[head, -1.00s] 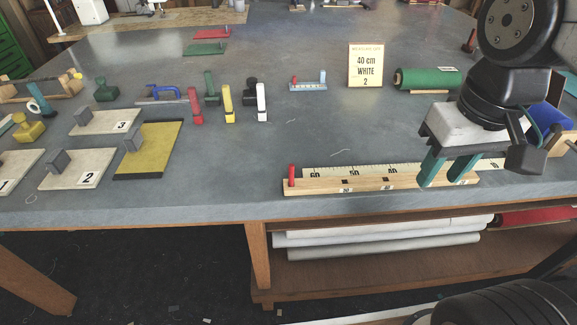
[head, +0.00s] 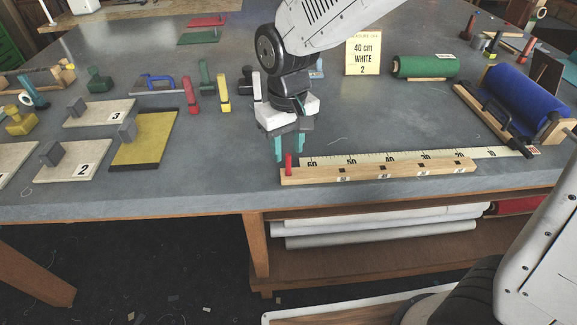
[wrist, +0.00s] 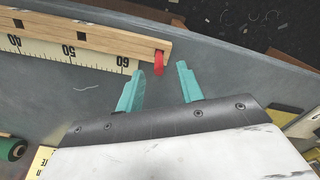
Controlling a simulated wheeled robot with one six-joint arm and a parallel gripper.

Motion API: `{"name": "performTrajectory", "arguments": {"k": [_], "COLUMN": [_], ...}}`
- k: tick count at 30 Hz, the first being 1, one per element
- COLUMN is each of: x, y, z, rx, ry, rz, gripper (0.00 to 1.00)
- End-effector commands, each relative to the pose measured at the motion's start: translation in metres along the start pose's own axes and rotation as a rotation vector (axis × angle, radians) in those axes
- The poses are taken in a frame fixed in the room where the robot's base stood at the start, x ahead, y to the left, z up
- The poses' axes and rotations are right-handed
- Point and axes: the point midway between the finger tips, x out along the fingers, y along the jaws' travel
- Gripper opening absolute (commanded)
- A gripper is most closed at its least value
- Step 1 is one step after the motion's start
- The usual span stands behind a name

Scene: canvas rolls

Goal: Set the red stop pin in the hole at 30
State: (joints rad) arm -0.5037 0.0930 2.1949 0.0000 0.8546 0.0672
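The red stop pin (head: 289,164) stands upright at the left end of the wooden rail (head: 370,173), near the 60 mark. The rail lies along the front edge of the table beside a white ruler (head: 450,156) marked in tens. Dark holes show along the rail, one below the 30 mark (head: 424,157). My gripper (head: 289,150) is just behind the pin, with its teal fingers apart.
A blue roll (head: 525,103) on a wooden stand is at the right, and a green roll (head: 424,66) lies behind. A sign (head: 363,52) reads 40 cm WHITE 2. The table in front of the sign is mostly clear.

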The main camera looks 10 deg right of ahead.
Motion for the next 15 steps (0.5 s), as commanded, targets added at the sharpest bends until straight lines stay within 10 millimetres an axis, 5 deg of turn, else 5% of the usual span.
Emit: {"name": "performTrajectory", "arguments": {"k": [9, 15], "x": [0.045, 0.055], "y": [0.002, 0.002], "z": [0.000, -0.001], "rx": [0.000, 0.000], "ry": [-0.002, 0.001], "rz": [0.000, 0.000], "gripper": [0.37, 0.37]}}
